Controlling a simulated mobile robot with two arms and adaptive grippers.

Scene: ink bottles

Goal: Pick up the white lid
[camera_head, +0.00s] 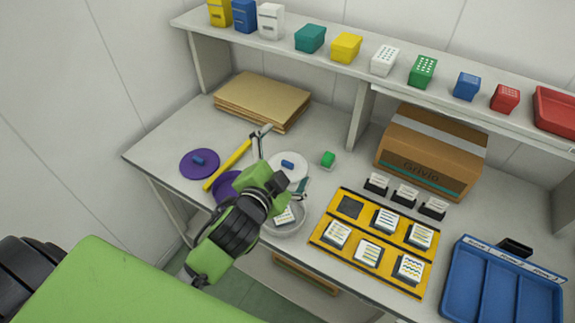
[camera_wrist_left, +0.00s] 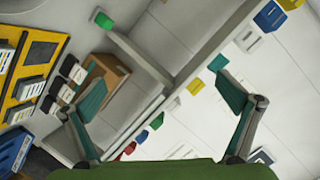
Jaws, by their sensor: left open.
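I cannot make out the lid surely there. My right gripper is not in view.
A pale bowl (camera_head: 297,228) sits just in front, a small green block (camera_head: 328,158) to the right. A yellow tray (camera_head: 351,243) and cardboard box (camera_head: 420,155) stand further right.

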